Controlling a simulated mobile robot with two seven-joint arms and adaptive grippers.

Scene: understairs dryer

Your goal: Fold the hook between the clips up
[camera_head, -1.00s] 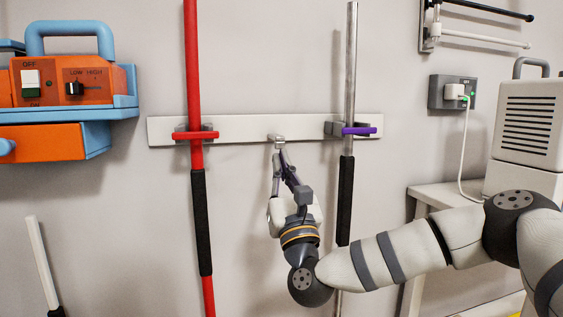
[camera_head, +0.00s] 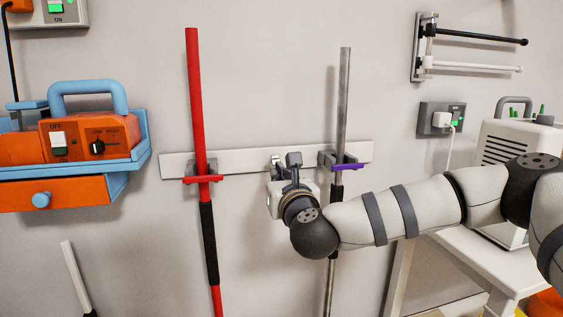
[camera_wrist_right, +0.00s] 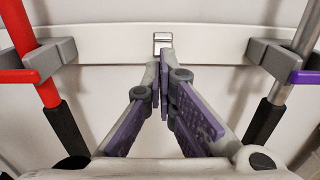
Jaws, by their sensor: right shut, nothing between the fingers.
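The small metal hook (camera_wrist_right: 162,42) sits on the white wall rail (camera_wrist_right: 215,42) between two grey clips. Whether it is folded up or down is hard to tell. The left clip (camera_head: 213,168) holds a red pole (camera_head: 195,90) behind a red bar. The right clip (camera_head: 326,159) holds a metal pole (camera_head: 343,100) behind a purple bar. My right gripper (camera_wrist_right: 163,78) is shut and empty, its fingertips just below the hook in the wrist view; contact is unclear. In the head view the right gripper (camera_head: 282,168) is at rail height, partly covering the hook area. My left gripper is not in view.
Both upright poles flank my right gripper closely. An orange and blue unit (camera_head: 85,150) is on the left wall. At right are a socket (camera_head: 440,120), a rack (camera_head: 470,52), and a white table (camera_head: 470,252) bearing a white machine (camera_head: 505,150).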

